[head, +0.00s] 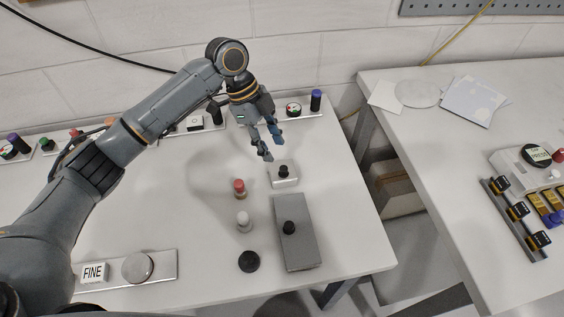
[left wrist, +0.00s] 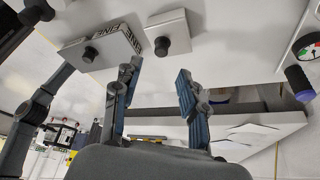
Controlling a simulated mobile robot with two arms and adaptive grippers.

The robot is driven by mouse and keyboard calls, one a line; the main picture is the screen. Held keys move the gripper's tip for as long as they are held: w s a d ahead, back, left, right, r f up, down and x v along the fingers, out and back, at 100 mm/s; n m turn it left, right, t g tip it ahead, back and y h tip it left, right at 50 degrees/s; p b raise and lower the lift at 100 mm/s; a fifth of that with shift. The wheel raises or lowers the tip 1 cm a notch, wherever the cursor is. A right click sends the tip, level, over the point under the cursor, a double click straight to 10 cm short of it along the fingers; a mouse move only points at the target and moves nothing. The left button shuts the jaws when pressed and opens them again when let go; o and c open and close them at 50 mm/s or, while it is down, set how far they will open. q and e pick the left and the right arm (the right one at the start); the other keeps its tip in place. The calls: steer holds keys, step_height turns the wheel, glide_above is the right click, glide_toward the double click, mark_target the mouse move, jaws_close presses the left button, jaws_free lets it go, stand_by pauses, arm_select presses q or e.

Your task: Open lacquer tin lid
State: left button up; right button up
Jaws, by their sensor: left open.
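No label marks which thing is the lacquer tin. A small pale box with a black knob on top (head: 284,180) stands on the left table and also shows in the left wrist view (left wrist: 184,24). A longer grey box with a black knob (head: 300,252) stands nearer me; it also shows in the left wrist view (left wrist: 112,53). My left gripper (head: 271,147) is open and empty, its fingers pointing down just behind the small box, apart from it. In the left wrist view its spread fingers (left wrist: 159,73) have nothing between them. My right gripper is not in view.
A red-capped bottle (head: 239,189), a white bottle (head: 244,223) and a black round piece (head: 249,262) stand left of the boxes. A plate with a FINE block (head: 94,272) lies near left. Dial panels line the wall. A gap separates the right table (head: 420,150).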

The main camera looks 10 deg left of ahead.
mark_target(283, 168)
arm_select(q)
steer(key=x, duration=0.7)
steer(key=shift+w+d+f+p, duration=0.1)
steer(key=shift+f+p, duration=0.15)
steer(key=shift+p, duration=0.05)
jaws_close()
